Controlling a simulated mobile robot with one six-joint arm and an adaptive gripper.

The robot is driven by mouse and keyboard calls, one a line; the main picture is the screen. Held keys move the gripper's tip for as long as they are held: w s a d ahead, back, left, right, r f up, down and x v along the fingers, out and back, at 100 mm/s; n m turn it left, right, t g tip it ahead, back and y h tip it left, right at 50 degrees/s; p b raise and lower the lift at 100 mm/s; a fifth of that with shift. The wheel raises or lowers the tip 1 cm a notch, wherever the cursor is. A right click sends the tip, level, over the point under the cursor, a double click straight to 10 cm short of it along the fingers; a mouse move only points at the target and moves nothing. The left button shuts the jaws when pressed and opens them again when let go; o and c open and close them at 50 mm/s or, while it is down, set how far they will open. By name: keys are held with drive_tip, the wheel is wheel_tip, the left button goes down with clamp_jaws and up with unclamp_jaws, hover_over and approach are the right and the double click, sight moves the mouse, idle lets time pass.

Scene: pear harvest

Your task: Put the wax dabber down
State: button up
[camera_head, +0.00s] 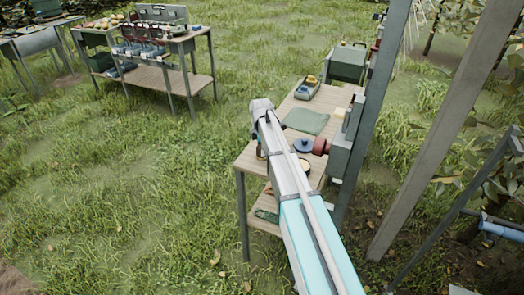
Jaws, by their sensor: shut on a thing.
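My arm reaches over a wooden bench (248,163), and its pale wrist hangs over the bench's left edge. My gripper (261,143) is under the wrist and mostly hidden by the arm; it is shut on the wax dabber, of which only a small dark and orange bit seems to show. I cannot tell whether the dabber touches the bench. A dark blue round thing (303,145) and a round pale yellow thing (304,164), perhaps a wax pot, sit just right of my arm.
A green cloth (306,121) lies farther back, behind it a grey tray (307,88) with yellow things. Another laden table (160,76) stands far left; grass lies between.

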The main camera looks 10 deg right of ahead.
drive_tip(key=shift+f, duration=0.2)
drive_tip(key=o, duration=1)
drive_tip(key=shift+r, duration=0.1)
drive_tip(key=shift+r, duration=0.1)
wheel_tip(320, 180, up, 12)
drive_tip(key=p, duration=1.2)
drive_tip(key=shift+s, duration=0.1)
idle(0.4)
drive_tip(key=shift+s+d+m, duration=0.1)
drive_tip(key=shift+s+m, duration=3.2)
drive_tip(key=shift+s, duration=1.5)
drive_tip(key=shift+s+d+m, duration=0.1)
drive_tip(key=shift+s+m, duration=3.2)
drive_tip(key=shift+s, duration=1.5)
drive_tip(key=shift+s+d+m, duration=0.1)
drive_tip(key=shift+s+m, duration=3.2)
drive_tip(key=shift+s, duration=1.5)
